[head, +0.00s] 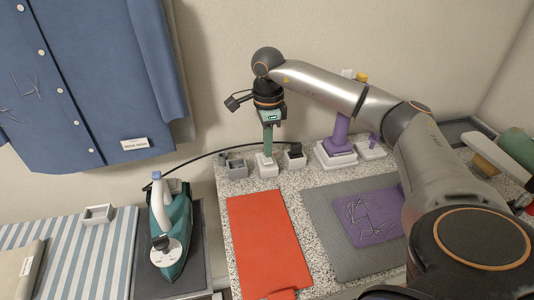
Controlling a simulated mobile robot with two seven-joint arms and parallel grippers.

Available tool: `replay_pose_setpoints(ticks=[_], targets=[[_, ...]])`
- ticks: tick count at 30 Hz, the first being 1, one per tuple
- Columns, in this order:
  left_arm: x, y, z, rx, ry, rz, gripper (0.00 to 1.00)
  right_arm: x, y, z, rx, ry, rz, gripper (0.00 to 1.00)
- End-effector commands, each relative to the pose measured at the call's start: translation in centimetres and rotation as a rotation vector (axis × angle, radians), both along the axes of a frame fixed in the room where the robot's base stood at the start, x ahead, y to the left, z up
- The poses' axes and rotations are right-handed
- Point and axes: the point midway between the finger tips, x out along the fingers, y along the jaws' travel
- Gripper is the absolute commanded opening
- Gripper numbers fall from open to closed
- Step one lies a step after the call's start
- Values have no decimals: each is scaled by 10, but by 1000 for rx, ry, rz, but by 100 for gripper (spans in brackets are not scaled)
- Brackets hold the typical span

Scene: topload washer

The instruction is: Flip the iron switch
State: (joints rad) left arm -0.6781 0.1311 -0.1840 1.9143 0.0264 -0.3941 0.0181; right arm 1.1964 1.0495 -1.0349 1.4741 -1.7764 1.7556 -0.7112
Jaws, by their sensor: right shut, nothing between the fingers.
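The teal and white iron (172,235) stands on a dark board at the lower left. A black cord runs from it along the wall to the back of the speckled counter. It meets a small pale block with a black top (294,156). Left of that is a white block (266,166) with an upright green piece (268,140) above it. My right gripper (270,118) points down at the green piece's top. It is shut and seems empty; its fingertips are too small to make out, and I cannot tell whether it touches. I cannot tell which part is the switch. My left gripper is out of view.
A grey box (235,167) stands left of the blocks. A purple piece on a white base (337,150) stands to their right. A red mat (264,240) and a grey mat (318,205) with purple cloth (368,215) lie in front. A blue shirt (90,75) hangs left.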

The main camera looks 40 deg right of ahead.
Motion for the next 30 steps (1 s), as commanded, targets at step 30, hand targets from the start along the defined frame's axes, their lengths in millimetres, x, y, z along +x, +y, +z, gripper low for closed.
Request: replay_pose_setpoints(ticks=[30], targets=[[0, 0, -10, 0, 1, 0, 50, 0, 0, -16, -1, 0, 0, 0]])
